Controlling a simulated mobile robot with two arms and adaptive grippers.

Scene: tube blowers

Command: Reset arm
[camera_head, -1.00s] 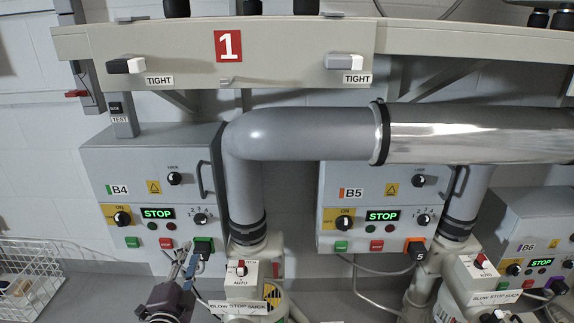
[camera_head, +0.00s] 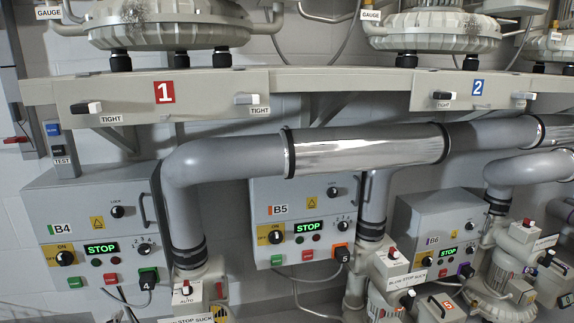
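Neither of my grippers shows clearly in the head view, so their opening and contents are hidden. Control box B4 (camera_head: 75,205) is at the left, with a green STOP display (camera_head: 101,249) and a green plug marked 4 (camera_head: 148,279) at its lower right corner. Box B5 (camera_head: 262,195) is in the middle, with an orange plug marked 5 (camera_head: 341,253). Box B6 (camera_head: 420,210) is at the right, with a purple plug (camera_head: 466,270). All three displays read STOP.
A grey pipe (camera_head: 225,157) with a shiny metal section (camera_head: 365,149) runs across in front of the boxes. A beam (camera_head: 330,83) with signs 1 (camera_head: 164,92) and 2 (camera_head: 478,87) crosses above, carrying round blower housings (camera_head: 165,30). Blower bases stand at the lower right.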

